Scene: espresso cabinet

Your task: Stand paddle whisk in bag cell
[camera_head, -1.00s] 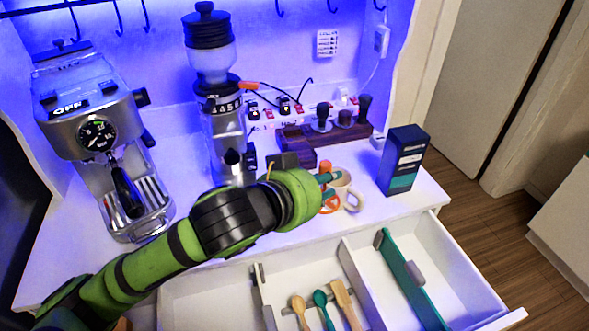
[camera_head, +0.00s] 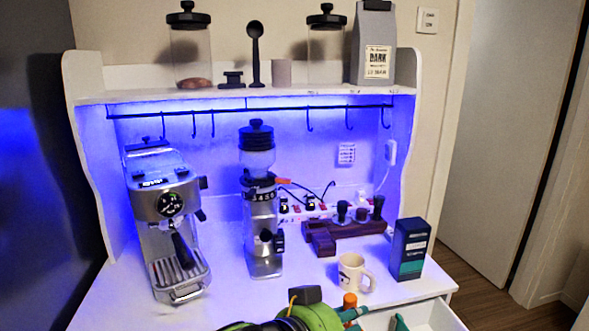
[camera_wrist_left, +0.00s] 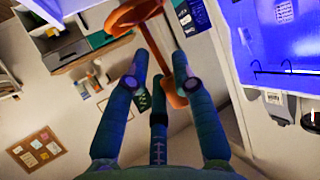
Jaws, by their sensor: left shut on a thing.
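An orange utensil (camera_head: 349,300), which I take to be the paddle whisk, is in my left gripper (camera_head: 354,314) at the bottom edge of the head view. The left wrist view shows the orange utensil (camera_wrist_left: 176,100) between the fingers of the left gripper (camera_wrist_left: 160,60), with a loop-like part beyond the fingertips. My left gripper is shut on it, in front of the cream mug and near the open drawer (camera_head: 440,314). Most of the drawer is below the head view, so its cells, including the bag cell, are hidden. My right gripper is not in view.
The cream mug (camera_head: 354,272) stands behind the gripper, beside a dark box (camera_head: 410,249). A grinder (camera_head: 262,235) and espresso machine (camera_head: 168,225) stand to the left. A shelf (camera_head: 300,92) with jars and a bag (camera_head: 372,42) is above, with hooks beneath it.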

